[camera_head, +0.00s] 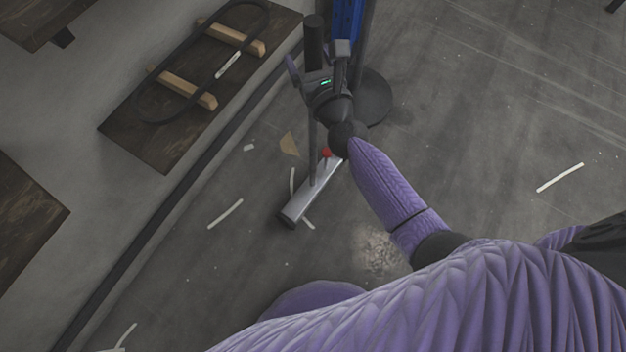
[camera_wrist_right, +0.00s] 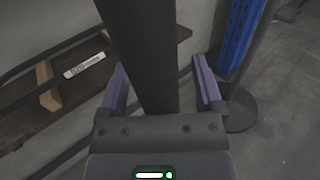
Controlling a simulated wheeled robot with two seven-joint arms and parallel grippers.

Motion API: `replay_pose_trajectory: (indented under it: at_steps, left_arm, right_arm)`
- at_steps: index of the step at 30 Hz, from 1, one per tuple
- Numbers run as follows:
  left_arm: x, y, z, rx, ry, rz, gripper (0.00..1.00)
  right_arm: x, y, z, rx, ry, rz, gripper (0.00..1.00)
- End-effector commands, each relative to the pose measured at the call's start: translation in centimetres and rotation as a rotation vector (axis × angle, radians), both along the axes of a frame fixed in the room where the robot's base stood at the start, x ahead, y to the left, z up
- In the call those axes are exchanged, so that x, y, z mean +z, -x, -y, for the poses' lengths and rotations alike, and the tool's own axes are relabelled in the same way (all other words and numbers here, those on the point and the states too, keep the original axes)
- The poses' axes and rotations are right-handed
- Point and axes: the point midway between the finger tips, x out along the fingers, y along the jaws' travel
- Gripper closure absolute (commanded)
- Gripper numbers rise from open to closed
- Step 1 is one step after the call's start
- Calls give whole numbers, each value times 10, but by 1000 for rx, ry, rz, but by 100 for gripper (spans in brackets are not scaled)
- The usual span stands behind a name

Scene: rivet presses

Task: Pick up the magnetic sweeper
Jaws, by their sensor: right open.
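The magnetic sweeper stands on the floor, with a silver bar head (camera_head: 312,190) with a dark end cap, a thin upright pole and a thick dark handle grip (camera_head: 313,38) on top. A small red knob (camera_head: 326,153) shows by the head. My right gripper (camera_head: 314,66) is at the handle. My left gripper is out of view.
A brown board (camera_head: 130,130) with wooden blocks and a dark loop lies at upper left. White strips litter the floor. Open floor lies to the right.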

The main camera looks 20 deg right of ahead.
Motion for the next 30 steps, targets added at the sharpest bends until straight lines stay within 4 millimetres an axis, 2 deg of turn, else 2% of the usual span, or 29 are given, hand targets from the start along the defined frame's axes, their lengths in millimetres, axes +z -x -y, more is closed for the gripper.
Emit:
replay_pose_trajectory:
  at_steps: [1,12,13,30]
  left_arm:
    - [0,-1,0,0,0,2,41]
    - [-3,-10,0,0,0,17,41]
    - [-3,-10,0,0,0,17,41]
    - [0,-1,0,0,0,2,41]
  right_arm:
    - [0,0,0,0,0,0,18]
    - [0,0,0,0,1,0,96]
    - [0,0,0,0,1,0,100]
    - [0,1,0,0,1,0,100]
